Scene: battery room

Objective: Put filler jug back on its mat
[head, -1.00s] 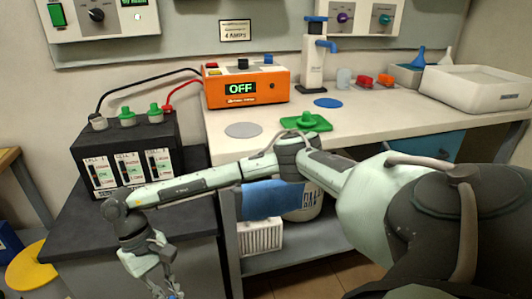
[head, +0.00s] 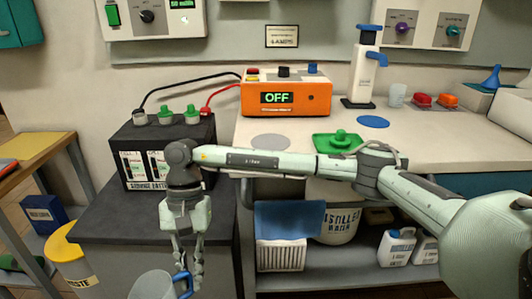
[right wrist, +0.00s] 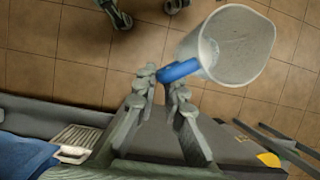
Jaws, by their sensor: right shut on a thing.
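The filler jug (head: 150,286) is translucent white with a blue handle, low at the bottom edge of the head view and partly cut off. My right gripper (head: 187,276) is shut on the blue handle. In the right wrist view the jug (right wrist: 232,48) hangs over the tiled floor, its handle between the fingertips (right wrist: 165,85). On the bench lie a grey round mat (head: 270,142) and a blue round mat (head: 373,122), both bare; I cannot tell which is the jug's. My left gripper is not identifiable in these views.
The dark battery cabinet (head: 110,235) with the battery (head: 150,155) stands behind the jug. An orange charger (head: 287,97), green tray (head: 335,145) and blue-topped stand (head: 363,70) are on the bench (head: 445,145). A yellow-lidded waste bin (head: 62,245) stands at left.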

